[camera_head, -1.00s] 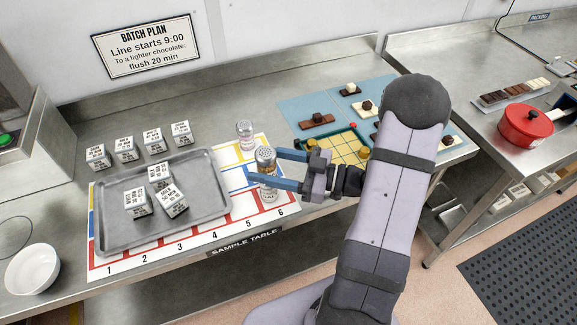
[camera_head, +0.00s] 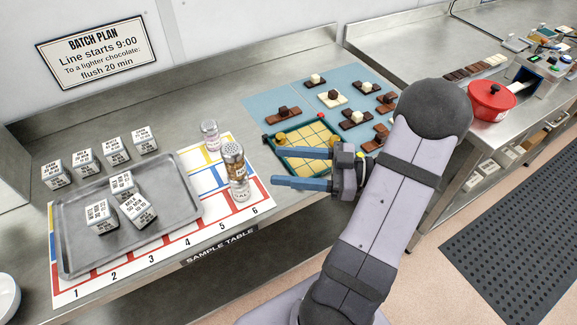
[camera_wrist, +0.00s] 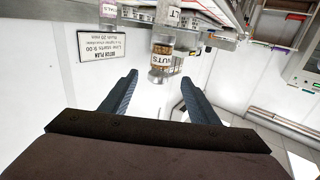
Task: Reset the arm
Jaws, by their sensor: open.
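My gripper (camera_head: 276,165) is open and empty, over the front edge of the table, right of the stacked shakers and apart from them. A shaker with brown contents and a metal cap (camera_head: 234,157) stands upright on top of a clear shaker (camera_head: 240,190), near number 6 of the sample mat. In the wrist view the picture is upside down; the upper shaker (camera_wrist: 161,62) reads NUTS and lies beyond the open fingers (camera_wrist: 159,82). The lower one (camera_wrist: 174,17) reads SALT. My forearm hides part of the table at the right.
A pink-labelled shaker (camera_head: 209,137) stands behind the stack. A grey tray (camera_head: 68,245) with labelled cubes is left on the mat. A teal-framed yellow grid (camera_head: 283,157) lies close behind my gripper. Blue mats (camera_head: 268,95) with chocolates and a red pot (camera_head: 490,101) are farther off.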

